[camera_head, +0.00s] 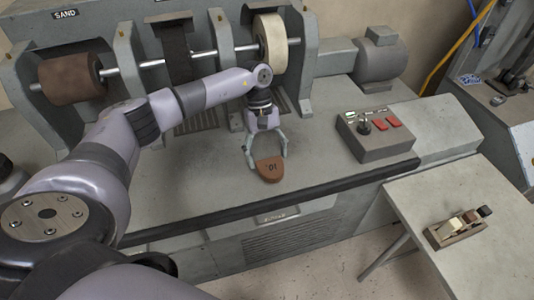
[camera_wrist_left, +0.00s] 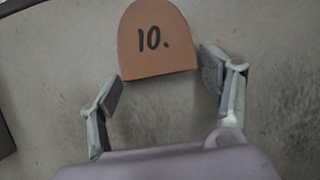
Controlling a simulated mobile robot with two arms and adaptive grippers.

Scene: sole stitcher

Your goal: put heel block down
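The heel block (camera_head: 269,169) is a small brown piece with a rounded end, marked "10.". It rests on the grey bench top of the machine (camera_head: 210,190), near the dark front edge. My left gripper (camera_head: 268,155) is open at its straight end, with the fingers apart. In the left wrist view the block (camera_wrist_left: 155,45) lies ahead of and partly between the two fingertips (camera_wrist_left: 160,80). Gaps show between the block and the left finger; the right finger is close beside it, and I cannot tell whether it touches. My right gripper is not in view.
A machine with a brown roller (camera_head: 70,79) and a pale wheel (camera_head: 271,42) on a shaft stands behind. A control box (camera_head: 376,136) with red buttons sits to the right. A side table (camera_head: 460,195) carries a small wooden tool (camera_head: 458,228). The bench left of the block is clear.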

